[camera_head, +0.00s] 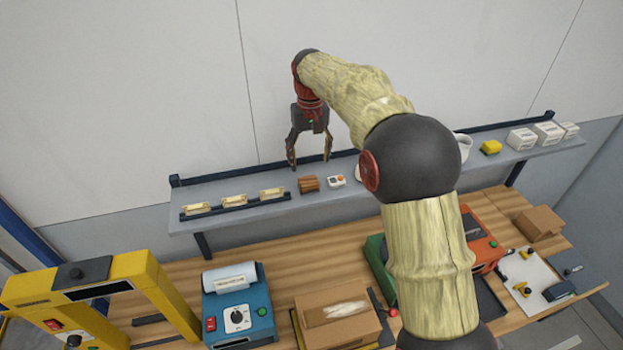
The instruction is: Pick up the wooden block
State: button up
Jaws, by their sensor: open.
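The wooden block (308,184) is a small brown block on the grey wall shelf (235,217). It lies near the shelf's middle, between a row of small cream items and a small white box. My gripper (309,165) hangs above the shelf with its fingers pointing down. It is open and empty, its fingertips spread apart a little above the block in the picture. I cannot tell its exact depth relative to the block. The block's top and front show clearly. My arm hides part of the shelf to the right.
A dark tray with cream items (234,202) stands left of the block, and a white box with an orange mark (336,181) stands close on its right. A yellow item (490,147) and white boxes (521,139) are farther right. The workbench (273,263) below is crowded.

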aim_at(309, 180)
jog(key=shift+s+f, duration=0.35)
jog(key=shift+s, duration=0.25)
jog(key=shift+a+f, duration=0.1)
jog(key=shift+f, duration=0.25)
jog(key=shift+w+f+p, duration=0.15)
jog(key=shift+f+p, duration=0.2)
jog(key=shift+f, duration=0.6)
jog(key=f, duration=0.1)
jog(key=f+p, duration=0.1)
jog(key=f, duration=0.2)
jog(key=shift+s+a, duration=0.2)
jog(key=shift+s, duration=0.15)
jog(key=shift+w+d+f, duration=0.1)
jog(key=shift+f, duration=0.3)
jog(key=shift+c, duration=1.4)
jog(key=c, duration=1)
